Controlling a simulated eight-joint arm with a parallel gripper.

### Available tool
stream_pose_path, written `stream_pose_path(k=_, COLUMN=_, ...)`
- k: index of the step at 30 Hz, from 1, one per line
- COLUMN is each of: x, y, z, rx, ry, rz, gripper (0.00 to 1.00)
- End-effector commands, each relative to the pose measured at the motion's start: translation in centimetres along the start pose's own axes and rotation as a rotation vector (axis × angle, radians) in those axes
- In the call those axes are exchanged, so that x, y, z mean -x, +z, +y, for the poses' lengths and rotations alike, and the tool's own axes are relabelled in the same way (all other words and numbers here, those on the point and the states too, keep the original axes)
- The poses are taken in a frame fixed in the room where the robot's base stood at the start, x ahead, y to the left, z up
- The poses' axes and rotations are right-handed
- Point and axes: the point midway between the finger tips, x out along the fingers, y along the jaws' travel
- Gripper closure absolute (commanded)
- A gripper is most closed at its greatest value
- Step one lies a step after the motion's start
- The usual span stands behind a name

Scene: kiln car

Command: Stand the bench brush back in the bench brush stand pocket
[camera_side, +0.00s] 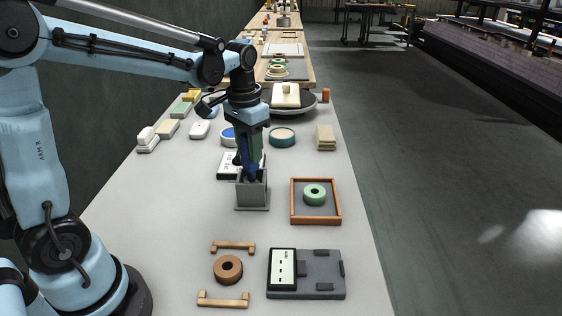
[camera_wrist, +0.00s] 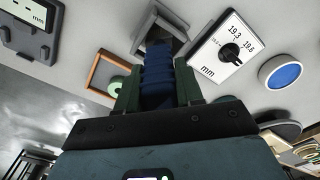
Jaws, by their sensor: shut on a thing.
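The bench brush has a dark blue ribbed grip, seen in the side view (camera_side: 251,171) and the wrist view (camera_wrist: 158,74). My gripper, in the side view (camera_side: 249,160) and the wrist view (camera_wrist: 158,88), points down with its green fingers shut on that grip. The bench brush stand is a grey square pocket on a flat base, in the side view (camera_side: 252,196) and at the top of the wrist view (camera_wrist: 172,27). The brush is roughly upright, its lower part at the stand's mouth. How deep it sits is hidden by the stand wall.
A white card with printed numbers (camera_wrist: 222,50) and a dark knob lies close beside the stand. An orange-framed tray (camera_side: 294,204) with a green ring (camera_side: 314,194) is to the right. A brown ring (camera_side: 228,269) and a grey fixture (camera_side: 320,272) lie nearer.

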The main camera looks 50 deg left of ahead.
Motion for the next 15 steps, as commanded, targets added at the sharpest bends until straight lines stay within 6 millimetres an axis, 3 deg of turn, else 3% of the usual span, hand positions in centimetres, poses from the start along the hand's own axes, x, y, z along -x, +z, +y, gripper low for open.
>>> stream_pose_path(k=7, x=-0.07, y=0.00, z=0.00, rx=0.000, ry=0.000, rz=0.000, gripper=0.94)
stream_pose_path(k=8, x=-0.07, y=0.00, z=0.00, rx=0.000, ry=0.000, rz=0.000, gripper=0.62)
stream_pose_path(k=13, x=-0.06, y=0.00, z=0.00, rx=0.000, ry=0.000, rz=0.000, gripper=0.36)
stream_pose_path(k=15, x=-0.06, y=0.00, z=0.00, rx=0.000, ry=0.000, rz=0.000, gripper=0.34)
